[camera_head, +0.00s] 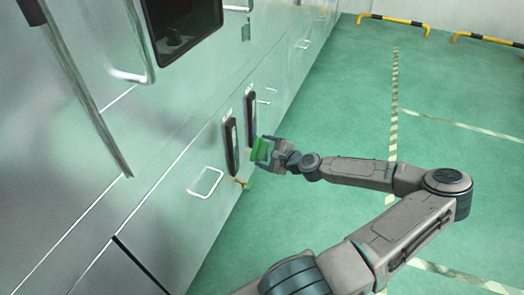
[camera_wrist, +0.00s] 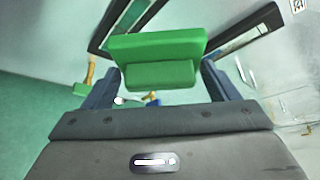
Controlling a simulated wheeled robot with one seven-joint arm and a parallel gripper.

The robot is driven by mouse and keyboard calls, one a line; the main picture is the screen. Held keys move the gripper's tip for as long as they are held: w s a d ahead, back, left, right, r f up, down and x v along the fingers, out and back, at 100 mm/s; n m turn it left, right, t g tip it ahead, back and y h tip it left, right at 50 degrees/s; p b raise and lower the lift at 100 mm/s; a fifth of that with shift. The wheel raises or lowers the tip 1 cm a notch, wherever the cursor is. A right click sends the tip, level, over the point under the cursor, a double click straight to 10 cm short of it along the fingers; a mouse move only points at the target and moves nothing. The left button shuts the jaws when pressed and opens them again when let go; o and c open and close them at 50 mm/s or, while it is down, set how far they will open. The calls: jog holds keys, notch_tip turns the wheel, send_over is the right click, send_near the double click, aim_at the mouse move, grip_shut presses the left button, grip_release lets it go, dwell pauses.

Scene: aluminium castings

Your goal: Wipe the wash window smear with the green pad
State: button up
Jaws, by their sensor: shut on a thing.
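The green pad (camera_head: 260,150) is held in my gripper (camera_head: 271,151), close to the metal cabinet front. In the wrist view the green pad (camera_wrist: 155,45) is a wide plate with a block behind it, and the block sits between the two fingers. Two narrow dark-framed windows are on the cabinet: a nearer one (camera_head: 231,148) and a farther one (camera_head: 251,112). They also show behind the pad in the wrist view, one at left (camera_wrist: 122,28) and one at right (camera_wrist: 246,34). I cannot tell whether the pad touches the wall, and I cannot make out the smear.
A small yellow and green item (camera_head: 243,184) is low by the wall below the nearer window. A looped handle (camera_head: 206,182) sticks out of the cabinet (camera_head: 170,135). The green floor (camera_head: 345,125) to the right is clear, with yellow-black barriers (camera_head: 392,22) far back.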

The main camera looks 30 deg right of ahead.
jog(key=shift+s+d, duration=0.1)
jog(key=shift+s+d, duration=0.85)
jog(key=shift+s, duration=0.25)
